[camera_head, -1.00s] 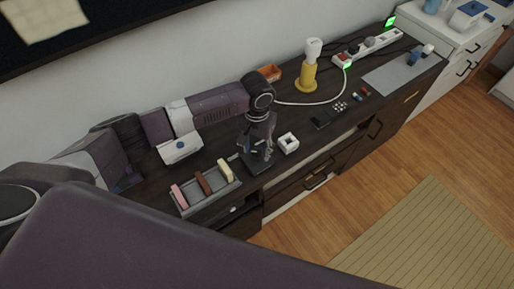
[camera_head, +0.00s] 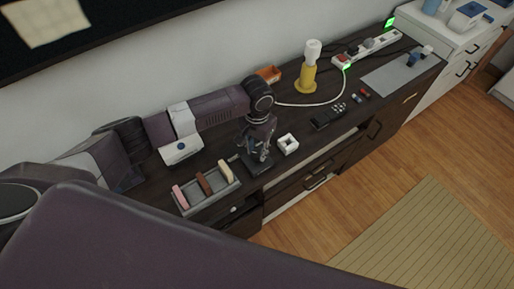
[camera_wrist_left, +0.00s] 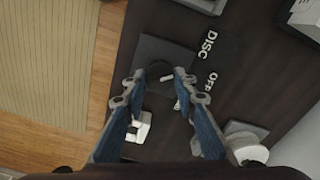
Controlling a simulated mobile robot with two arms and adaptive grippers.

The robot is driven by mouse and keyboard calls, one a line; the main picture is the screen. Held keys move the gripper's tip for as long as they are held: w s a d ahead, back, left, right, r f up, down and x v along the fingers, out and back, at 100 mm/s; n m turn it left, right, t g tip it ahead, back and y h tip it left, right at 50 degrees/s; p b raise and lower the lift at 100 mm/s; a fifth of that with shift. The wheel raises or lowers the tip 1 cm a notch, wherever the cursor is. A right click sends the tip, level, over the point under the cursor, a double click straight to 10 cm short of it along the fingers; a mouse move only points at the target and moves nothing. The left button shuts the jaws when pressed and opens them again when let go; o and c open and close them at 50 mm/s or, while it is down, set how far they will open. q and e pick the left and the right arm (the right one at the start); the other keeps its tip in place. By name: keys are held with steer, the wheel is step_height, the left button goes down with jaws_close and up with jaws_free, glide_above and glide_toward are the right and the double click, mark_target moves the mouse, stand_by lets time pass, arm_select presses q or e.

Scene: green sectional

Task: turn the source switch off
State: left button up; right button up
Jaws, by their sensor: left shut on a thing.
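The source switch is a dark square plate (camera_wrist_left: 165,50) with a dark round handle (camera_wrist_left: 158,71) near its edge. White letters "DISC" (camera_wrist_left: 208,45) and "OFF" (camera_wrist_left: 210,82) stand beside it on the dark top. My left gripper (camera_wrist_left: 160,78) points down at the switch, its two blue-grey fingers close on either side of the handle. The fingers are shut on the handle, though the contact is hard to see in the dark. In the head view my left gripper (camera_head: 260,158) covers much of the switch. My right gripper is not in view.
A white square block (camera_head: 288,144) stands just right of the gripper. A grey tray (camera_head: 210,199) with several coloured blocks lies on the left. A dark device (camera_head: 327,118), a yellow lamp (camera_head: 307,78) with a cord and a power strip (camera_head: 368,47) are farther right.

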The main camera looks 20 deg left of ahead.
mark_target(257, 153)
arm_select(q)
steer(key=m+p, duration=0.2)
steer(key=m, duration=0.1)
steer(key=shift+r, duration=0.15)
steer(key=shift+m+p, duration=0.75)
steer(key=shift+m, duration=1.25)
steer(key=o, duration=1.2)
steer(key=shift+c, duration=0.2)
step_height(257, 153, up, 12)
